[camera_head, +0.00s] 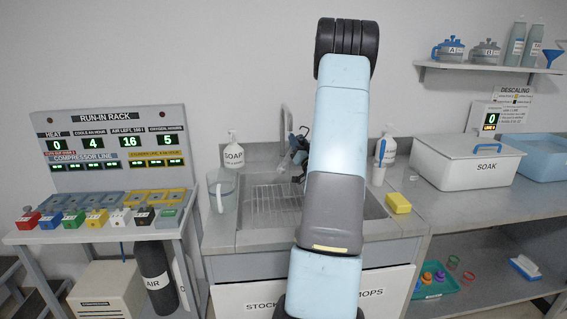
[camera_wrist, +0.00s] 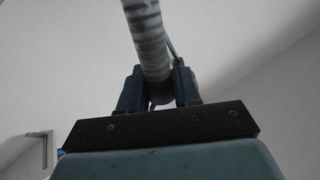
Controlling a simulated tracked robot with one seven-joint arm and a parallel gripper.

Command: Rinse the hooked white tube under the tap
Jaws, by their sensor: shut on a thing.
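My gripper (camera_wrist: 157,88) is shut on a ribbed, pale grey-white tube (camera_wrist: 147,38), which runs up out of the top of the wrist view. Its hooked end is not clear to me. In the head view my gripper (camera_head: 298,152) is small and dark above the sink, close to the tap, partly hidden by my arm. The tap (camera_head: 285,117) is a slim grey spout behind the sink (camera_head: 252,238). I cannot tell whether the tube is under the spout or whether water runs.
A soap bottle (camera_head: 233,150) and a clear jug (camera_head: 222,190) stand left of the sink. A SOAK box (camera_head: 470,165) is farther right. The run-in rack (camera_head: 115,145) is at the left.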

